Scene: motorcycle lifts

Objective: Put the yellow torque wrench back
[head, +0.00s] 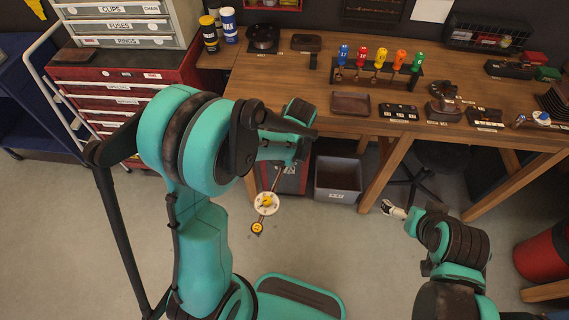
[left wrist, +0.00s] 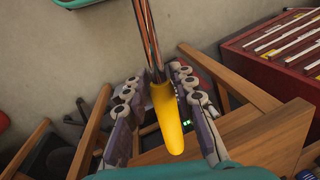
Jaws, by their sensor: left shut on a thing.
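The yellow torque wrench shows its yellow handle (left wrist: 168,120) in the left wrist view, lying between the fingers of my left gripper (left wrist: 158,88). Its shaft runs up and away from the handle. My left gripper is shut on it. In the head view the lower shaft hangs below my left wrist, with a round white-and-yellow dial (head: 266,203) and a yellow end piece over the floor, in front of the workbench. My left fingers and the handle are hidden there by my arm. My right gripper (head: 393,209) is low at the right in the head view; its jaw opening is unclear.
The wooden workbench (head: 270,78) carries a rack (head: 365,78) of coloured-handled tools, a brown tray (head: 350,103) and several small boxes. A grey bin (head: 338,176) stands below. The red drawer cabinet (head: 120,92) is at left, a red drum (head: 540,245) at right. Open floor lies between.

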